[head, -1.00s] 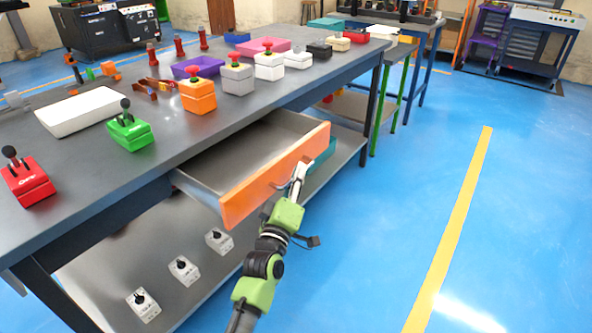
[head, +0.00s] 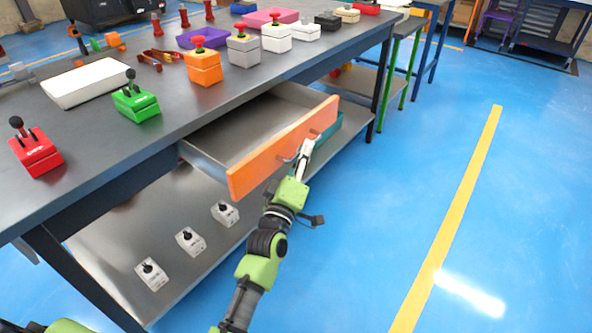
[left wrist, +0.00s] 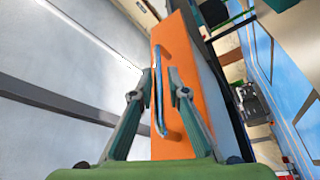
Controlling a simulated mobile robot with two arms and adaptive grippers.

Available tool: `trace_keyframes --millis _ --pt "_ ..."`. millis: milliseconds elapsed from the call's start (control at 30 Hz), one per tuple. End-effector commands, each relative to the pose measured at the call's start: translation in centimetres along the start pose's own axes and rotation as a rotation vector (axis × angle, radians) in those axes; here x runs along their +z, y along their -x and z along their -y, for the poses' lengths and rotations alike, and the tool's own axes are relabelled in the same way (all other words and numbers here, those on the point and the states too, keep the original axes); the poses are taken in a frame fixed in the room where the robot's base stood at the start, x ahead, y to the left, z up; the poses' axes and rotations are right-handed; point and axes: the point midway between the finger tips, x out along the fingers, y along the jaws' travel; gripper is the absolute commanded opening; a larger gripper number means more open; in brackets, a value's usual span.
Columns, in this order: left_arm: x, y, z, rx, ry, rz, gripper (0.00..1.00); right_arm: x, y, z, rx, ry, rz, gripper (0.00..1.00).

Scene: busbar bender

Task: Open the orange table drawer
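The orange-fronted drawer (head: 262,160) stands pulled well out from under the grey-topped table, and its grey inside is visible. My left gripper (head: 307,145) is at the drawer front, by its metal handle (head: 284,159). In the left wrist view, the handle (left wrist: 159,105) lies between the two fingers of my left gripper (left wrist: 160,72), against the orange front (left wrist: 188,62). The fingers are apart, with a small gap visible beside the handle; I see no clear grip. Contact at the fingertips is hard to make out. My right gripper is not in view.
The table top (head: 150,132) carries a red box (head: 36,152), a green box (head: 135,104), an orange button box (head: 204,70) and several others. A lower shelf (head: 120,225) holds small white boxes. The blue floor (head: 420,150) to the right is clear.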

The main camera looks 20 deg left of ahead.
Motion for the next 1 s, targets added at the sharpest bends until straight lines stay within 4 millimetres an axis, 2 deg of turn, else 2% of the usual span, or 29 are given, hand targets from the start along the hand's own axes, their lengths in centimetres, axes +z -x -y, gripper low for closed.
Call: trace_keyframes --millis 300,500,700,1000 --pt "0.1 6.5 0.1 -0.003 -0.002 0.003 0.15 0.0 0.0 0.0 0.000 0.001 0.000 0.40" --pt "0.0 9.4 0.1 -0.003 -0.001 0.002 0.15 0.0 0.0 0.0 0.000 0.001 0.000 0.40" --pt "0.0 10.6 0.0 -0.001 0.000 0.000 0.15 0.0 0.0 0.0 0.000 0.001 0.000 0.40" --pt "0.0 10.6 0.0 -0.001 0.000 0.000 0.15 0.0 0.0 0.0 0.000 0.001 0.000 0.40"
